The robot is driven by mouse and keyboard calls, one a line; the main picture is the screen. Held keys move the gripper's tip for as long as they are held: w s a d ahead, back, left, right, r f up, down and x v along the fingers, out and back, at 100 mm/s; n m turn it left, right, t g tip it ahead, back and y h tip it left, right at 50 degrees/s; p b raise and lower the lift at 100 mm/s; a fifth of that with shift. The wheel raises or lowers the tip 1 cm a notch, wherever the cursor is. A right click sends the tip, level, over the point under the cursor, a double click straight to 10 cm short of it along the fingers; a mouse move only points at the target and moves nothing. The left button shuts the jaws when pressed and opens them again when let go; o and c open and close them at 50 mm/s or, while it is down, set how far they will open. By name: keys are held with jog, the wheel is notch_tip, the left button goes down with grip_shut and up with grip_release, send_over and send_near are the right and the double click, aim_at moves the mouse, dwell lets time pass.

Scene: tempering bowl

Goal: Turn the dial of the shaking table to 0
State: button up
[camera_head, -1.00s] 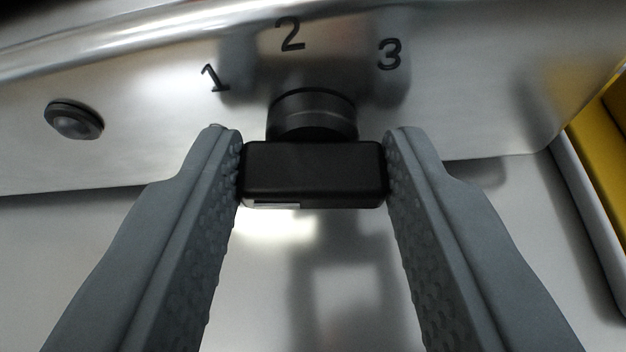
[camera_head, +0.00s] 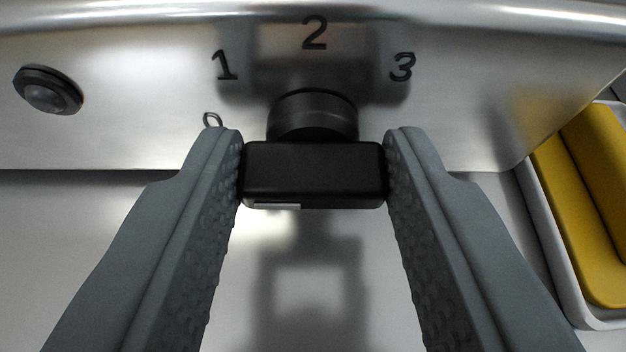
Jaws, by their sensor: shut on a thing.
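The black dial (camera_head: 314,174) sticks out from the metal front panel of the shaking table (camera_head: 150,140). My gripper (camera_head: 314,160) is shut on the dial's grip bar, one finger against each end. The panel carries the numbers 1, 2 and 3 in an arc around the dial, with 2 at the top. A 0 shows partly at the lower left, just above my left fingertip. The grip bar lies level in the picture.
A round dark-rimmed button (camera_head: 48,90) sits on the panel at the left. A yellow object in a white-edged tray (camera_head: 565,255) stands at the right. A pale smooth surface lies below the panel, with my gripper's shadow on it.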

jog(key=o, duration=1)
jog(key=v, duration=1.7)
jog(key=shift+s, duration=0.15)
jog(key=shift+a+r, duration=0.1)
jog(key=s+d+r+t+y, duration=0.2)
jog(key=s+d+r+t, duration=0.2)
jog(key=s+d+r, duration=0.8)
jog(key=s+d, duration=0.6)
jog(key=s, duration=0.4)
jog(key=s+d+h, duration=0.1)
jog(key=s+d, duration=0.6)
jog(key=s, duration=0.3)
jog(key=shift+s+f+h, duration=0.2)
jog(key=shift+f+h, duration=0.1)
jog(key=shift+f, duration=0.1)
